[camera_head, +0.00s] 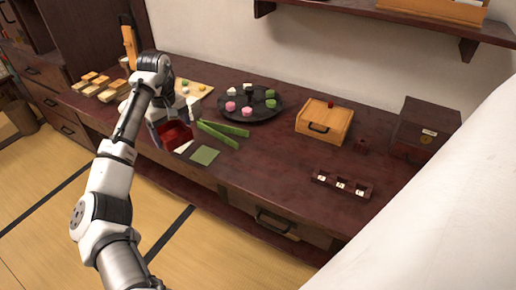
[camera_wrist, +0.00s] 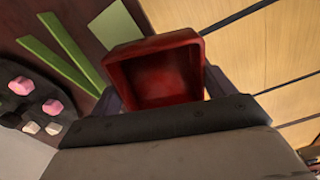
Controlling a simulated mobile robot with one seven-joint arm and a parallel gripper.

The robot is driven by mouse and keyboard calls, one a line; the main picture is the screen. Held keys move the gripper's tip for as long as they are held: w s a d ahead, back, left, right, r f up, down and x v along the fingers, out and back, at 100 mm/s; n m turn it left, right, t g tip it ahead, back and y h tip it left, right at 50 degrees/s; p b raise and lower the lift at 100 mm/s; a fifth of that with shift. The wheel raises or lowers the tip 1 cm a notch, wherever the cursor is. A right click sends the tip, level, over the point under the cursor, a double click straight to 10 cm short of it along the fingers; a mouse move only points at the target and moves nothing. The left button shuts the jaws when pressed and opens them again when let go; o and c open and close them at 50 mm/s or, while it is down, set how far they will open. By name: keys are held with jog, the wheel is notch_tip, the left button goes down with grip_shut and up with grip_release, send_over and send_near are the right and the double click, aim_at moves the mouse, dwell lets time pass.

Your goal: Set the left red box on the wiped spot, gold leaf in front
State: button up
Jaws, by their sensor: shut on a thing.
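A red box (camera_head: 175,134) with an open, empty inside is at my gripper near the front edge of the dark counter. My gripper (camera_head: 170,123) is shut on it. In the wrist view the red box (camera_wrist: 155,72) sits between the two fingers, its open side facing the camera. No gold leaf shows on the faces in view. I cannot tell whether the box touches the counter. No second red box is clear in view, and I cannot make out a wiped spot.
Green strips (camera_head: 222,133) and a green square (camera_head: 204,155) lie right of the box. Behind is a dark round plate (camera_head: 250,104) with sweets. A wooden box (camera_head: 324,122), a small dark rack (camera_head: 342,186) and a dark chest (camera_head: 425,127) stand further right. The counter's front right is mostly clear.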

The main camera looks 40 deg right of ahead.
jog(key=s+d+r+n+b, duration=0.2)
jog(key=s+d+r+b, duration=0.35)
jog(key=s+d, duration=0.4)
jog(key=s+d+r+n+b, duration=0.1)
jog(key=s+d+r+b, duration=0.4)
jog(key=s+d, duration=0.45)
jog(key=b, duration=0.1)
send_over(263, 168)
notch_tip(263, 168, down, 13)
jog(key=shift+f, duration=0.1)
jog(key=shift+f+b, duration=0.3)
jog(key=shift+f, duration=2.3)
jog(key=shift+f, duration=0.1)
jog(key=o, duration=0.9)
notch_tip(263, 168, up, 12)
jog(key=shift+r+p, duration=0.1)
jog(key=shift+p, duration=0.65)
